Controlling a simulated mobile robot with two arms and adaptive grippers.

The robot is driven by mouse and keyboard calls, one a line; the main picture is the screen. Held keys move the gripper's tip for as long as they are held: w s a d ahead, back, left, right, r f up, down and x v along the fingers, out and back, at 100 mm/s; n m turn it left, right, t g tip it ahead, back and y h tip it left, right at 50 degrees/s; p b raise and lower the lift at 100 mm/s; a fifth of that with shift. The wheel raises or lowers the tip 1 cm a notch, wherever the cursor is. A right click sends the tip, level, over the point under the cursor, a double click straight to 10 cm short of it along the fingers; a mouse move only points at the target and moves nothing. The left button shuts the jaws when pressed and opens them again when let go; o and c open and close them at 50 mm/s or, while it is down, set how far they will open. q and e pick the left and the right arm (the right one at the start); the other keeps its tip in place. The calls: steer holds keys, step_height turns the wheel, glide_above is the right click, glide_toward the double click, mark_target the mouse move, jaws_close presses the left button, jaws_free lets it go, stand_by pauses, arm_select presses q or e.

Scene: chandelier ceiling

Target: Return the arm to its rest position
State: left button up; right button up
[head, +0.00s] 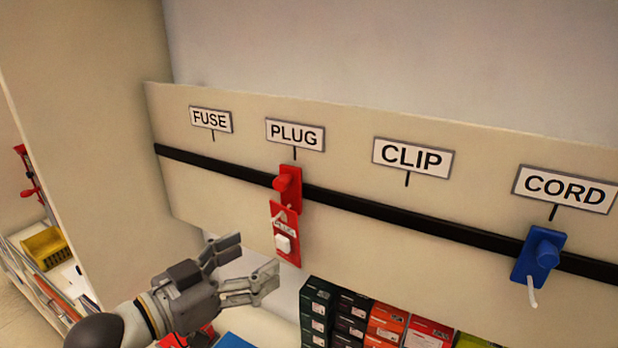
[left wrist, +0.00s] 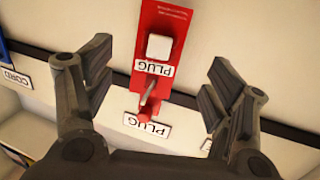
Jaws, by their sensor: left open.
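My left gripper (head: 248,268) is open and empty, below and to the left of the red PLUG card in the head view. In the left wrist view the two fingers (left wrist: 158,95) stand wide apart, with the red card (left wrist: 165,20) between and beyond them. The card (head: 286,250) carries a white plug piece and hangs from a red holder (head: 288,186) on the black rail, under the PLUG sign (head: 295,135). The gripper appears apart from the card. My right gripper is in neither view.
A black rail (head: 385,209) crosses the board, with FUSE (head: 211,120), CLIP (head: 412,157) and CORD (head: 565,189) signs above. A blue holder (head: 538,256) is under CORD. Several boxes (head: 385,325) stand below the board. A yellow bin (head: 45,246) sits at the far left.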

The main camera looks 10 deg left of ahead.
arm_select(q)
steer(key=s+a+f+n+g+y, duration=0.1)
steer(key=s+f+g+y, duration=0.15)
steer(key=f, duration=0.75)
steer(key=s+a+f+n+g+y, duration=0.1)
steer(key=s+f+n+g+y, duration=0.2)
steer(key=f, duration=0.6)
steer(key=s+a+f+n+g+y, duration=0.1)
steer(key=s+a+f+g+y, duration=0.1)
steer(key=s+f, duration=0.55)
steer(key=s+a+f+g+y, duration=0.2)
steer(key=s+f+g+y, duration=0.1)
steer(key=s+f, duration=0.5)
step_height(320, 180, down, 27)
steer(key=s+g+b, duration=0.1)
steer(key=s+b, duration=0.1)
steer(key=s, duration=0.1)
steer(key=s+a+f+g, duration=0.1)
steer(key=s+a+f, duration=0.2)
steer(key=s+f, duration=1.2)
steer(key=shift+s+f+b, duration=0.2)
steer(key=shift+s+b, duration=0.1)
steer(key=shift+s, duration=0.2)
steer(key=shift+d, duration=0.15)
